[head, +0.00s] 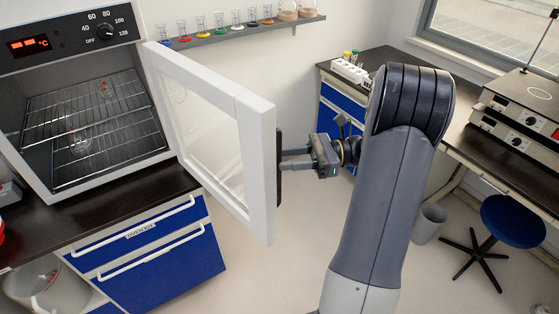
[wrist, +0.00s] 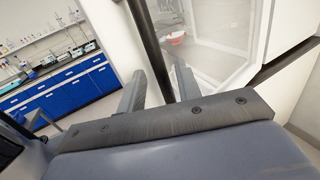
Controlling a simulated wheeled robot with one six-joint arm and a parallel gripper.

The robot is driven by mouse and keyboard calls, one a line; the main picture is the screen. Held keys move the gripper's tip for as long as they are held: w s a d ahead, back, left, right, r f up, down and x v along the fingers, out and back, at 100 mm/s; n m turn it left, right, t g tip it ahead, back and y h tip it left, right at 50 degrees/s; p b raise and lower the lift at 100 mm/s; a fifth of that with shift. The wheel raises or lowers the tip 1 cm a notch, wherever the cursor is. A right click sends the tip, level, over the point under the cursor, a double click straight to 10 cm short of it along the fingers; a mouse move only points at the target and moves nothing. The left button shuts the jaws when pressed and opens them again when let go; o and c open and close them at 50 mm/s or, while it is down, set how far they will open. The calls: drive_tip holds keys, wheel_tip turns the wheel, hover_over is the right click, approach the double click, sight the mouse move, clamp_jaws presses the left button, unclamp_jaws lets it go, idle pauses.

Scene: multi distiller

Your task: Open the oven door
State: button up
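The oven (head: 88,110) stands on the bench at the left of the head view. Its white-framed glass door (head: 258,165) is swung wide open toward the front, so the inside and wire racks show. A dark handle (head: 279,170) is on the door's outer face. My gripper (head: 290,158) is at this handle. In the wrist view, the dark handle bar (wrist: 150,45) runs between the two fingers of my gripper (wrist: 158,85). The fingers are apart on either side of it. I cannot tell whether both press on it.
Blue drawers (head: 165,270) are under the oven bench. A wall shelf (head: 240,32) with coloured flasks is behind the door. A blue stool (head: 510,222) and a grey bin (head: 428,222) stand at the right.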

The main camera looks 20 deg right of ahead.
drive_tip(key=p+v, duration=0.2)
drive_tip(key=v, duration=0.6)
drive_tip(key=shift+b+x, duration=0.45)
drive_tip(key=shift+x, duration=5)
